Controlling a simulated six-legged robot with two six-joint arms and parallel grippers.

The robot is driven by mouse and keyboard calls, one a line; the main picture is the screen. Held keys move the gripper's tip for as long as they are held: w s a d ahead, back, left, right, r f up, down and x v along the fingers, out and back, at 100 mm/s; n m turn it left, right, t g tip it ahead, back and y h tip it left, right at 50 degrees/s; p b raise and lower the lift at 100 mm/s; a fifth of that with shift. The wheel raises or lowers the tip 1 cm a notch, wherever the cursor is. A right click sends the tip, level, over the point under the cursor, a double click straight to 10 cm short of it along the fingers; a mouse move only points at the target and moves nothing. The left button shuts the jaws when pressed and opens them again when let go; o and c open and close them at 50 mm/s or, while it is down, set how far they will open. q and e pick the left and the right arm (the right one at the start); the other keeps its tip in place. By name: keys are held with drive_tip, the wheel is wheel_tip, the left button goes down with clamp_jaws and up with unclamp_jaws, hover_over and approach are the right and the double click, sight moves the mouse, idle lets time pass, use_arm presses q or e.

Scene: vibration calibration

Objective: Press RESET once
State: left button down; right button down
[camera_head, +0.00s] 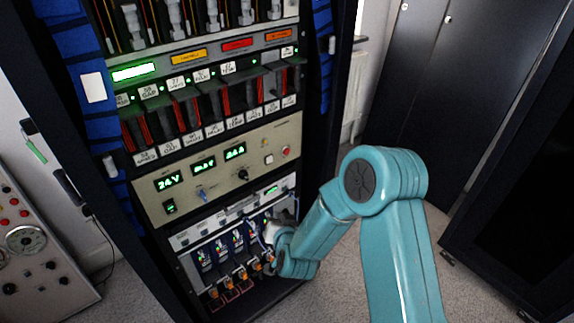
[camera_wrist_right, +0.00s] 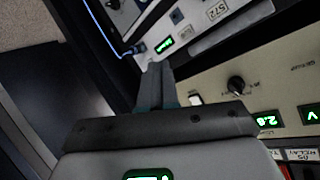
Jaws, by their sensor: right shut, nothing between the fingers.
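The beige control panel (camera_head: 225,168) in the rack carries green number displays, a black knob (camera_head: 243,175), a white button (camera_head: 268,159) and a red button (camera_head: 286,152). I cannot read a RESET label in either view. My right gripper (camera_head: 266,232) is low in front of the rack's right side, below the beige panel; its fingertips are hard to make out there. In the right wrist view its dark fingers (camera_wrist_right: 155,85) are shut and empty. That view is upside down; the white button (camera_wrist_right: 195,99) and knob (camera_wrist_right: 236,85) lie right of the fingers. My left gripper is not in view.
Below is a pale module strip (camera_head: 235,212) with a small green display, above several cable plugs (camera_head: 240,275). Red-barred modules (camera_head: 190,110) fill the rack above. Black cabinets (camera_head: 440,70) stand at right. A grey console (camera_head: 35,240) is at left. Carpet lies between.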

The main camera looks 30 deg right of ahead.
sight(287, 151)
drive_tip(key=w+d+r+m+t+h+b, duration=0.1)
drive_tip(key=d+r+m+h+b, duration=0.5)
drive_tip(key=d+b, duration=0.6)
wheel_tip(287, 151, up, 3)
drive_tip(key=t+h+b, duration=0.1)
drive_tip(key=h+b, duration=0.1)
drive_tip(key=b, duration=0.2)
drive_tip(key=shift+f+m+t, duration=0.2)
drive_tip(key=shift+m+t, duration=0.2)
drive_tip(key=w+p, duration=0.2)
drive_tip(key=w, duration=0.6)
drive_tip(key=shift+w+a+p, duration=0.3)
drive_tip(key=shift+w+p, duration=0.1)
drive_tip(key=shift+w, duration=0.15)
idle(0.6)
drive_tip(key=shift+w, duration=0.3)
